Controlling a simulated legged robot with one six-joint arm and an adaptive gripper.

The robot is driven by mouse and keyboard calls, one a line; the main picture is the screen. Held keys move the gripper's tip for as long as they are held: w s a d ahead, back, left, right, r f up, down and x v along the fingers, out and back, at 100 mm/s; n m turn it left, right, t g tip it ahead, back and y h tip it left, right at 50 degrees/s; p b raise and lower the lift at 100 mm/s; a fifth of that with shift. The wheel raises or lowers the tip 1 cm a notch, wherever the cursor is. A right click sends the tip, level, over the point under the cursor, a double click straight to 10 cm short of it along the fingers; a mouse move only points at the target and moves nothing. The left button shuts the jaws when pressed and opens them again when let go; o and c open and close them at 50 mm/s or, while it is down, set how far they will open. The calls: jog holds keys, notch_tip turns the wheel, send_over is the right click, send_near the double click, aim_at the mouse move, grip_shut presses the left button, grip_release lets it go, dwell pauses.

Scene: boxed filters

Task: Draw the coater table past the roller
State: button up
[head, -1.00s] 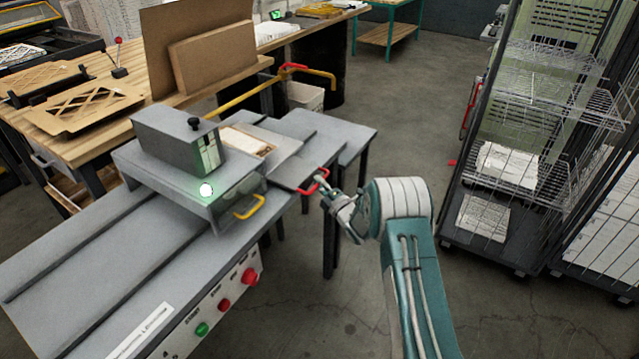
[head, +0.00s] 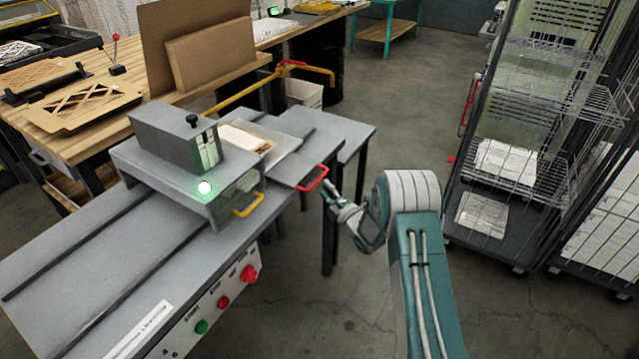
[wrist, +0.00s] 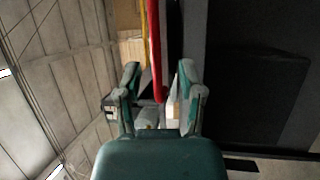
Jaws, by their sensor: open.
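The coater (head: 165,205) is a grey bench with a raised roller housing (head: 172,140) across it, with a green lamp lit. The coater table (head: 295,172) is a flat grey plate on the right side of the housing, with a red handle (head: 313,179) at its near right end. A pale sheet (head: 243,138) lies on the table's left part, beside the housing. My gripper (head: 328,192) is open and empty, just right of the red handle and apart from it. In the wrist view the red handle (wrist: 154,50) runs between the open fingers (wrist: 158,75), seen beyond them.
A yellow handle (head: 248,205) sits on the housing's near side. Red and green buttons (head: 223,303) line the bench front. A wire rack cart (head: 500,190) stands at the right. A wooden workbench (head: 95,130) stands behind left. Floor between coater and cart is open.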

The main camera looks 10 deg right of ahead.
jog(key=v, duration=0.8)
jog(key=shift+w, duration=0.1)
notch_tip(320, 180, up, 12)
jog(key=w+d+m+g+h, duration=0.1)
jog(key=d+m+g+h, duration=0.1)
jog(key=m+h, duration=0.35)
jog(key=s+d+r+m+g+h, duration=0.1)
jog(key=s+r+m+g+h, duration=0.1)
jog(key=s+r+m+h, duration=0.4)
jog(key=s+a+r+m+g, duration=0.1)
jog(key=s+r+m+g, duration=0.1)
jog(key=s, duration=0.9)
jog(key=s+a+r+m+g+y, duration=0.1)
jog(key=s+m, duration=0.4)
jog(key=s, duration=0.6)
jog(key=s+a+r+m+g+y, duration=0.1)
jog(key=s+r+m+g, duration=0.2)
jog(key=s, duration=0.8)
jog(key=shift+s+r+m+g, duration=0.25)
jog(key=shift+m+g, duration=0.5)
jog(key=shift+g, duration=0.15)
